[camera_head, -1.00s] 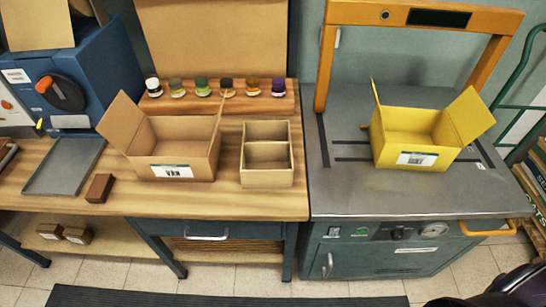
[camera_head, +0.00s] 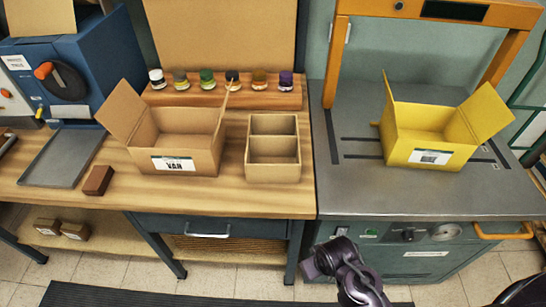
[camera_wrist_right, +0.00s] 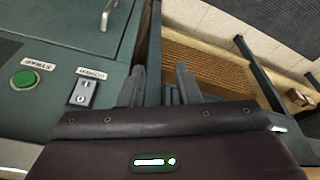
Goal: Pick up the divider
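The divider (camera_head: 273,161) is a tan cardboard insert with two compartments, standing upright on the wooden bench near its right end. It sits just right of the open brown box (camera_head: 188,159), apart from it. My right gripper (camera_head: 311,266) is low in front of the cabinets, below bench height and well short of the divider. In the right wrist view its two fingers (camera_wrist_right: 160,85) stand apart with nothing between them. My left gripper is not in any view.
An open yellow box (camera_head: 432,157) stands on the grey metal machine top under an orange frame (camera_head: 410,8). Several small jars (camera_head: 207,80) line a raised shelf behind the boxes. A dark brown block (camera_head: 98,180) and a grey tray (camera_head: 62,158) lie at left.

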